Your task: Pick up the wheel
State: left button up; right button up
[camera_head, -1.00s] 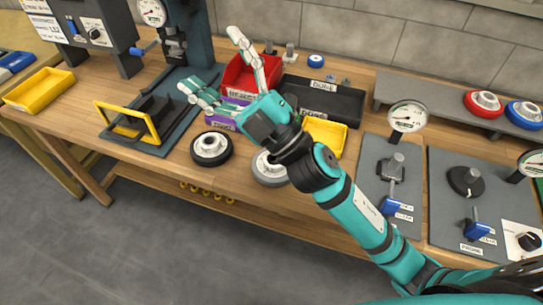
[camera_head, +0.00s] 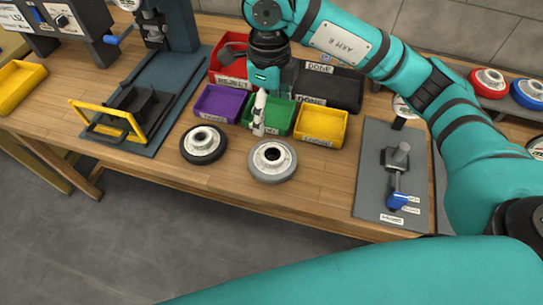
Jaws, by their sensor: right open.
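Two wheels lie flat on the wooden workbench. One is a black-tyred wheel (camera_head: 203,145) with a pale hub. The other is a grey wheel (camera_head: 272,162) with a pale hub and dark centre hole, to its right. My right gripper (camera_head: 259,126) points down over the green bin (camera_head: 282,118), just behind the grey wheel and apart from it. It is open, with no object seen in it; its fingers are seen nearly edge-on. My left gripper is out of view.
Purple (camera_head: 219,103) and yellow (camera_head: 321,124) bins flank the green one; a red bin (camera_head: 222,72) and a black tray (camera_head: 341,92) stand behind. A grey fixture board (camera_head: 372,195) is at right. Red (camera_head: 489,80) and blue (camera_head: 527,93) wheels sit on a shelf.

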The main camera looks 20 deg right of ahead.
jog(key=p, duration=0.1)
send_over(271, 150)
jog(key=s, duration=0.2)
notch_tip(271, 150, down, 10)
jog(key=shift+w+a+f+p, duration=0.15)
jog(key=shift+f+p, duration=0.25)
jog(key=shift+f, duration=1)
jog(key=shift+w+a+f+p, duration=0.15)
jog(key=shift+f+p, duration=0.25)
jog(key=shift+f, duration=0.95)
jog(key=shift+d+r, duration=0.1)
jog(key=c, duration=1.6)
